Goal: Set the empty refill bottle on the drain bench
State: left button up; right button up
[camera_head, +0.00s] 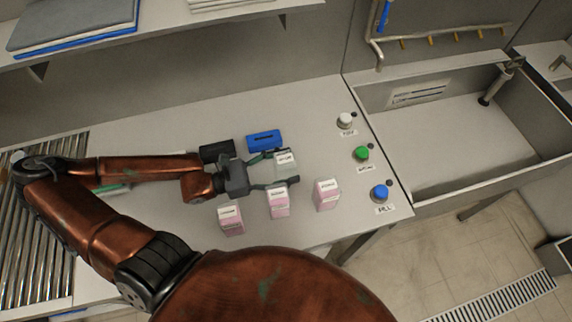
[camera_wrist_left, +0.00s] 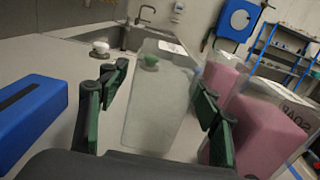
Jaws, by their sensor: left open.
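The empty refill bottle (camera_head: 285,160), clear and pale with a label, stands on the grey worktop. In the left wrist view the see-through bottle (camera_wrist_left: 160,100) is upright between my fingers. My left gripper (camera_head: 281,168) is open, one finger on each side of the bottle; a small gap shows on each side in the wrist view (camera_wrist_left: 159,92). Pink-filled bottles (camera_head: 231,220), (camera_head: 278,202), (camera_head: 327,194) stand in front of it. My right gripper is not in view.
A blue block (camera_head: 264,141) and a dark block (camera_head: 216,151) lie behind the gripper. White (camera_head: 345,121), green (camera_head: 361,153) and blue (camera_head: 380,193) knobs line the right edge. A steel sink (camera_head: 450,140) lies beyond them, and a roller conveyor (camera_head: 35,250) at left.

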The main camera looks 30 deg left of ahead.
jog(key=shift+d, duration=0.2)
pick_arm(q)
jog(key=shift+r, duration=0.2)
jog(key=p+v, duration=0.4)
jog(key=v, duration=0.6)
jog(key=shift+s+a, duration=0.25)
jog(key=shift+a, duration=0.05)
jog(key=shift+s+a+f+p, duration=0.15)
jog(key=shift+s+a+p, duration=0.2)
jog(key=shift+s+a, duration=0.15)
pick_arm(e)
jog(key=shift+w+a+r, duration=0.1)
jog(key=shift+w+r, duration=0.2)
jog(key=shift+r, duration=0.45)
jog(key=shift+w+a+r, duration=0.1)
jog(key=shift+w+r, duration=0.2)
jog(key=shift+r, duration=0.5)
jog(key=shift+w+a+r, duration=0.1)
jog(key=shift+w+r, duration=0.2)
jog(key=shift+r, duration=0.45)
pick_arm(q)
jog(key=shift+d, duration=0.1)
